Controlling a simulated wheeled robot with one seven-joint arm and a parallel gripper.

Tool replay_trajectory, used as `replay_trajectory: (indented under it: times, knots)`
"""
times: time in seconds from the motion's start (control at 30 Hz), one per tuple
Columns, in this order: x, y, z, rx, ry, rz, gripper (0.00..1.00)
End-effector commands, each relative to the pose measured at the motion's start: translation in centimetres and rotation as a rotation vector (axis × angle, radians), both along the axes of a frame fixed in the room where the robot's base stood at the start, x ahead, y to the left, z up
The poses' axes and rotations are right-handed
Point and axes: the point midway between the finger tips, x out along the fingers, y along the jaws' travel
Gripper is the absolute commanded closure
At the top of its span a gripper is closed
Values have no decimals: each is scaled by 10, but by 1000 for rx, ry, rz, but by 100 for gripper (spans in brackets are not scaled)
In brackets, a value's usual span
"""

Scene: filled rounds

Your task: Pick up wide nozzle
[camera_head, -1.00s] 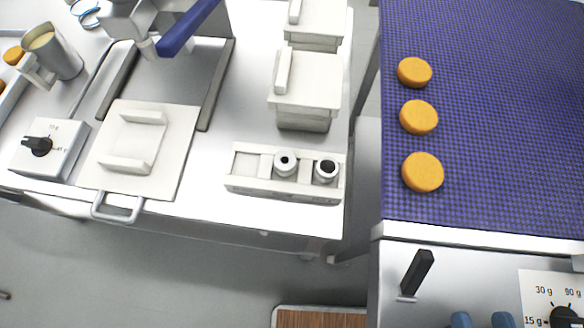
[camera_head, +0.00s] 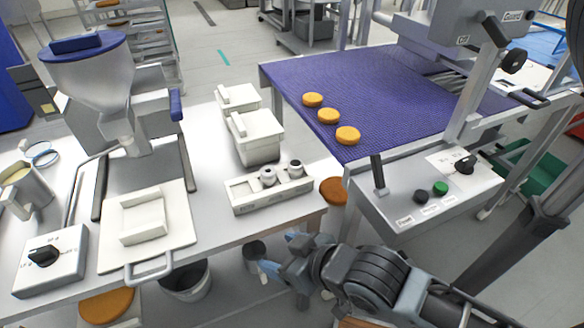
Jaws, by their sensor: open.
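Two short nozzles stand upright in a pale rack on the steel table, in the head view. The right nozzle (camera_head: 295,168) has a dark top and looked wider-mouthed in the earlier view, so it seems to be the wide nozzle. The left nozzle (camera_head: 267,177) is pale with a smaller hole. The rack (camera_head: 244,202) has an empty stretch at its left. My gripper (camera_head: 277,254) has bluish fingers and is open and empty. It is in front of the table's front edge, below the rack in the picture, apart from both nozzles.
Pale lidded tubs (camera_head: 256,150) stand behind the rack. To the right is a purple belt (camera_head: 390,85) with orange rounds (camera_head: 347,135), and a control box (camera_head: 425,200) with an upright black lever (camera_head: 377,172). A filling machine (camera_head: 95,85) stands at left.

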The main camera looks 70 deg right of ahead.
Motion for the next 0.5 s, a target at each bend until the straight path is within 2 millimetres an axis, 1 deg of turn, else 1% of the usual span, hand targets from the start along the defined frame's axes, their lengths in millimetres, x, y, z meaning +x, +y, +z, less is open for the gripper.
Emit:
replay_trajectory:
  times: [0.03, 0.13, 0.23, 0.37, 0.4, 0.5]
  knots:
    - [14, -19, 2, 10, 23, -54, 29]
    - [31, -53, -2, 48, 95, -157, 29]
    - [43, -89, 1, 94, 163, -264, 29]
    - [52, -138, 14, 163, 245, -408, 29]
    - [52, -152, 20, 186, 267, -451, 29]
    - [51, -182, 36, 244, 316, -548, 29]
